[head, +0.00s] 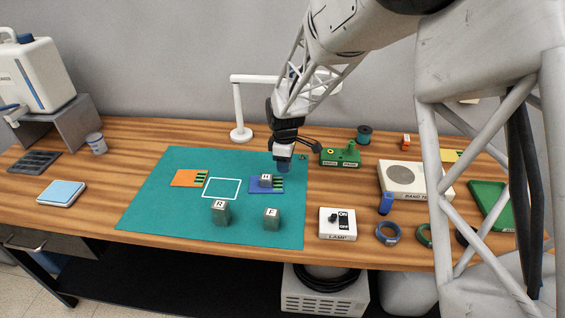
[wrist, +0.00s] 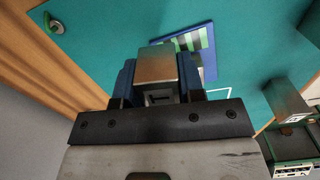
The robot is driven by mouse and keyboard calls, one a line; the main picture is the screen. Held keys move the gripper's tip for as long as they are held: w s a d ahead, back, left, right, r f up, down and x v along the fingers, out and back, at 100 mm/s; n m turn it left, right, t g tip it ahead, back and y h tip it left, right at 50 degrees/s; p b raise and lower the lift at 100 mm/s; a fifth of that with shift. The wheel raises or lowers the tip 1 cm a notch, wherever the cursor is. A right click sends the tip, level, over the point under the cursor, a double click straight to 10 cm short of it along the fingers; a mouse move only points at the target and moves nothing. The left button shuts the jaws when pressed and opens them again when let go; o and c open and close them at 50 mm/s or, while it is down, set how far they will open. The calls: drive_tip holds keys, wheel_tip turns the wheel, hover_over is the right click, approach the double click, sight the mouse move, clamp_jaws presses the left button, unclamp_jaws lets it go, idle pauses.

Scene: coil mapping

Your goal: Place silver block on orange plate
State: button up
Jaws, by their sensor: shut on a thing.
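My gripper (head: 283,167) is above the back right part of the teal mat. In the wrist view its blue fingers (wrist: 160,85) are shut on the silver block (wrist: 165,66), which has a shiny tan-grey side and a dark mark on its end. In the head view the fingers largely hide the held block. The orange plate (head: 181,177), with green and black stripes at its right end, lies flat on the left of the mat, well left of my gripper. No block shows on it.
A block marked H (head: 266,181) appears on the blue plate (head: 256,189). Blocks marked R (head: 220,213) and F (head: 272,219) stand in front. An empty white outline (head: 221,188) lies between the plates. A white lamp (head: 239,112) stands behind the mat (head: 160,215).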

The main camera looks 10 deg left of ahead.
drive_tip(key=a+r+n, duration=0.3)
drive_tip(key=a, duration=1.2)
wheel_tip(320, 180, up, 3)
drive_tip(key=n, duration=0.2)
hover_over(190, 177)
drive_tip(key=shift+s, duration=0.1)
drive_tip(key=shift+f, duration=2.55)
drive_tip(key=shift+f, duration=2.5)
drive_tip(key=shift+f, duration=0.15)
